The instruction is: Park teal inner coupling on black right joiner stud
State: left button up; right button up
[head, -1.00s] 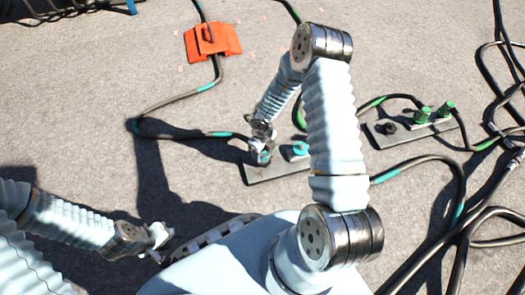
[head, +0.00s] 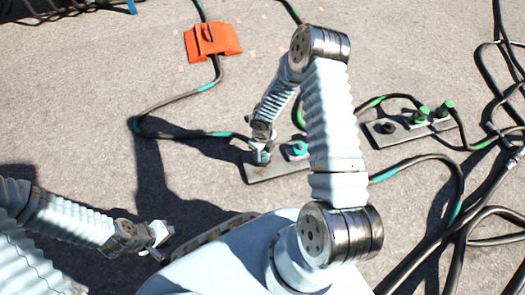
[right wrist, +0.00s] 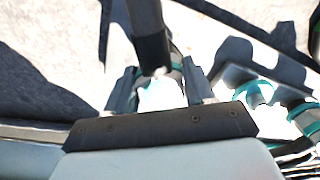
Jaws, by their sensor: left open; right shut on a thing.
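My right gripper (head: 262,155) is shut on a teal-banded coupling (head: 264,158) at the left end of the near grey plate (head: 272,174). In the right wrist view its fingers (right wrist: 160,88) flank the pale, overexposed coupling, and a dark cable (right wrist: 147,25) runs up from it. Whether the coupling sits on a stud or just above the plate I cannot tell. A second teal coupling (head: 299,149) stands on the same plate, partly behind my arm. A black stud (head: 389,127) stands bare on the right-hand plate (head: 408,136). My left gripper (head: 160,236) is open and empty at lower left.
Two green couplings (head: 422,114) stand on the right-hand plate. An orange block (head: 212,42) holds a cable at the back. Loops of black cable (head: 480,215) crowd the right side. Two teal-banded parts (right wrist: 256,93) stand right of the fingers.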

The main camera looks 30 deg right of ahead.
pick_arm(q)
jog(key=shift+f, duration=0.2)
pick_arm(e)
jog(key=shift+f, duration=0.4)
jog(key=o, duration=1.2)
jog(key=shift+o, duration=0.2)
